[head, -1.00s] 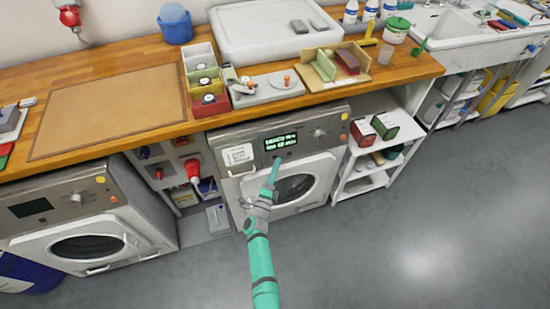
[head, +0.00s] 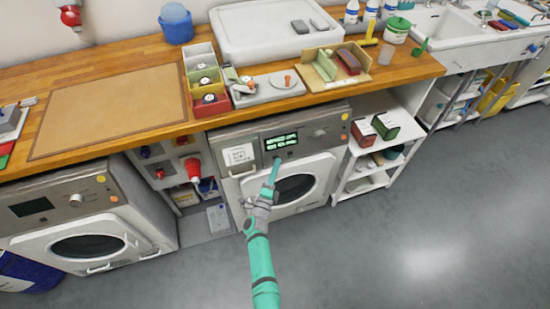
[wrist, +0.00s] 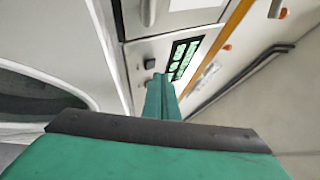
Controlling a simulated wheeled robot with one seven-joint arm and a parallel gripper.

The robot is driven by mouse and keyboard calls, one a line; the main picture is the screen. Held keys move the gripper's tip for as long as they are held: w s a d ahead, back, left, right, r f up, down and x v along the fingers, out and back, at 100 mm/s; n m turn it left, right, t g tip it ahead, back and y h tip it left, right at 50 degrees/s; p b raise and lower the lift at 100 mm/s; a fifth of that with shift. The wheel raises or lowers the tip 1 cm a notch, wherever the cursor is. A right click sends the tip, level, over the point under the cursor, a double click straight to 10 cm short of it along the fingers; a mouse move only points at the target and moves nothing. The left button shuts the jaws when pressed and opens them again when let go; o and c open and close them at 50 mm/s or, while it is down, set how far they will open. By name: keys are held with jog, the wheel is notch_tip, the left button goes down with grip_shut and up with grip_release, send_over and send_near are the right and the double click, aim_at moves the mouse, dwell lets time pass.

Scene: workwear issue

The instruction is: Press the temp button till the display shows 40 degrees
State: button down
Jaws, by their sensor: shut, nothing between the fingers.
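The washing machine (head: 232,190) under the worktop has a dark display (head: 281,142) with lit green text, too small to read in the head view. The display (wrist: 183,59) also shows in the wrist view, its green characters turned sideways and unreadable. My gripper (head: 276,163) is shut and empty, its tip at the panel just below the display. In the wrist view my gripper's fingers (wrist: 162,82) end close to the display's edge. A small dark button (wrist: 150,64) shows beside the fingertips. I cannot tell whether the tip touches a button, and no temp label is readable.
A second machine (head: 85,220) with a dark display stands at the left. A wooden worktop (head: 150,60) runs above both, holding trays and boxes. A white shelf (head: 362,185) with small boxes stands right of the machine. The grey floor (head: 400,240) is clear.

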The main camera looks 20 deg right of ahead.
jog(key=shift+w+d, duration=0.1)
jog(key=shift+w+d+f, duration=0.1)
jog(key=shift+w+f, duration=0.05)
jog(key=shift+w, duration=0.15)
jog(key=shift+w+f, duration=0.15)
jog(key=shift+w, duration=0.2)
dwell(0.8)
jog(key=shift+s, duration=0.15)
jog(key=shift+s+r, duration=0.3)
jog(key=shift+s, duration=0.3)
jog(key=shift+s+r, duration=0.25)
jog(key=shift+s, duration=0.55)
jog(key=shift+s+r, duration=0.25)
jog(key=shift+s, duration=0.5)
jog(key=shift+s+r, duration=0.25)
jog(key=shift+s, duration=0.55)
